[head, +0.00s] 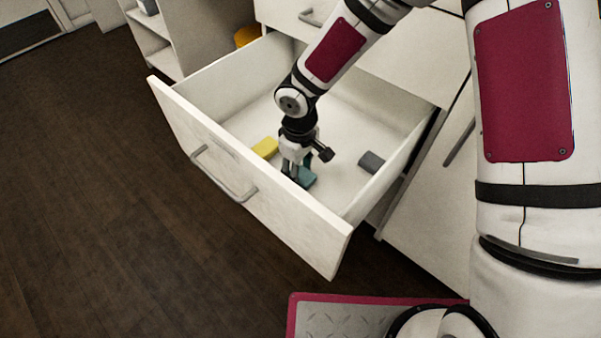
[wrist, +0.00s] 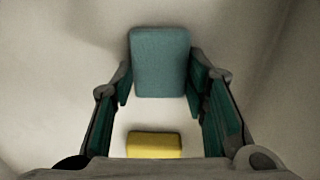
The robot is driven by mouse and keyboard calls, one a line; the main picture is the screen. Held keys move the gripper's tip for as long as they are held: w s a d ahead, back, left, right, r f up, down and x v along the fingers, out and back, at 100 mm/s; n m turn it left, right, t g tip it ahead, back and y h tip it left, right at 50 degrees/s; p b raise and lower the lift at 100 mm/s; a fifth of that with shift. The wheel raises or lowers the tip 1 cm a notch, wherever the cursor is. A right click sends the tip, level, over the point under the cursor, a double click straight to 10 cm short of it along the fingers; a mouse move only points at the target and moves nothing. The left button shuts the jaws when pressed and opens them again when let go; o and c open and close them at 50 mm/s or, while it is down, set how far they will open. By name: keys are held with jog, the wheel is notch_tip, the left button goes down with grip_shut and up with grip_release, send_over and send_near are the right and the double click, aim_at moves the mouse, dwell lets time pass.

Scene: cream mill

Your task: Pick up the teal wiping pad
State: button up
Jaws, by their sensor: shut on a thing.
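The teal wiping pad (head: 307,177) lies on the floor of the open drawer in the head view, partly hidden by my gripper. In the wrist view the teal pad (wrist: 160,62) is a rounded block between the fingertips. My gripper (head: 298,174) reaches down into the drawer. Its fingers (wrist: 160,86) stand on both sides of the pad's near end and are shut on it. The pad appears to be at or close to the drawer floor; I cannot tell whether it is lifted.
A yellow block (head: 265,147) lies left of my gripper in the drawer, and also shows in the wrist view (wrist: 153,145). A grey block (head: 371,162) lies to the right. The drawer's front wall (head: 250,185) and side walls surround my gripper.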

notch_tip(320, 180, up, 10)
jog(key=p, duration=0.4)
jog(key=shift+p, duration=0.3)
